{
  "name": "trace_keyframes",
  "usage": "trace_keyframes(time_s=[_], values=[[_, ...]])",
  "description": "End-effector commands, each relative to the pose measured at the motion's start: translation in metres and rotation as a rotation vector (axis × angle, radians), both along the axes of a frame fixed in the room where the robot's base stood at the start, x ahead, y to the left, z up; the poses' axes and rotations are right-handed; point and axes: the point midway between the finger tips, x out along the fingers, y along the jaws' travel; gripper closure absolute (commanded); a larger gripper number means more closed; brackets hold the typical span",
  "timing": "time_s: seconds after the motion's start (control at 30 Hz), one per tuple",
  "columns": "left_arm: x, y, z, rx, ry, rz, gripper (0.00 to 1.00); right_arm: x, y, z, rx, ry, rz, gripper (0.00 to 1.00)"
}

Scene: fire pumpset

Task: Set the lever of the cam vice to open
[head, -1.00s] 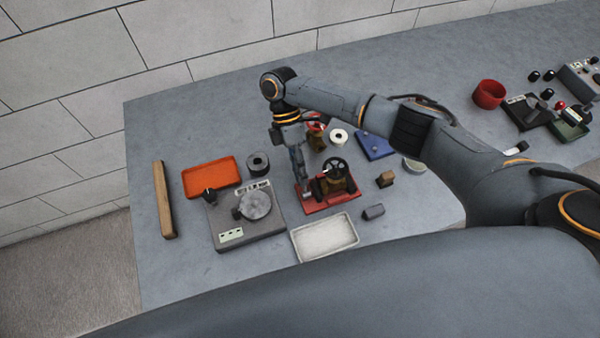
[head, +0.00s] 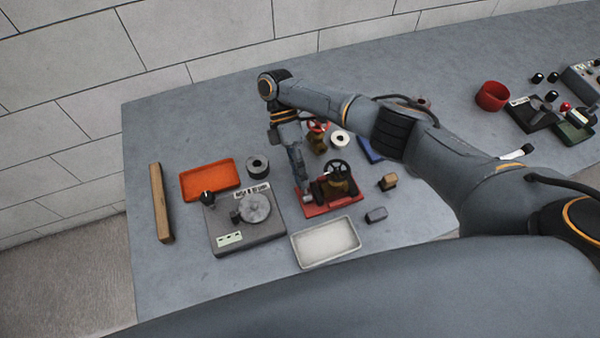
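A red-based fixture (head: 322,209), which looks like the cam vice, sits on the bench. It has dark jaws around a brass valve body with a black handwheel (head: 337,168) on top. My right gripper (head: 301,183) points down at the left end of this fixture, very close to it or touching. The gripper hides that end, so the lever and its setting cannot be made out. The fingers are too small to tell open from shut. My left gripper is not in view.
A grey plate with a round disc (head: 254,208) stands left of the fixture.

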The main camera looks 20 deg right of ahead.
Motion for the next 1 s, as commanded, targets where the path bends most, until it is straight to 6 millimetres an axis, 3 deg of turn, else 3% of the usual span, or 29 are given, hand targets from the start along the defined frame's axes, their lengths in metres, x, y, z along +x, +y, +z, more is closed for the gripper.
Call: trace_keyframes(time_s=[0.37,0.73,1.0], values=[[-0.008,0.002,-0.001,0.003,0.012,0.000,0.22,0.002,0.000,0.002,0.001,-0.003,-0.001,0.55],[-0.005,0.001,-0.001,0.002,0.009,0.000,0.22,0.041,0.002,0.039,-0.003,-0.006,-0.003,0.55],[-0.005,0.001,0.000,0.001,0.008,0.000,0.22,0.054,0.002,0.051,-0.001,-0.002,-0.001,0.55]])
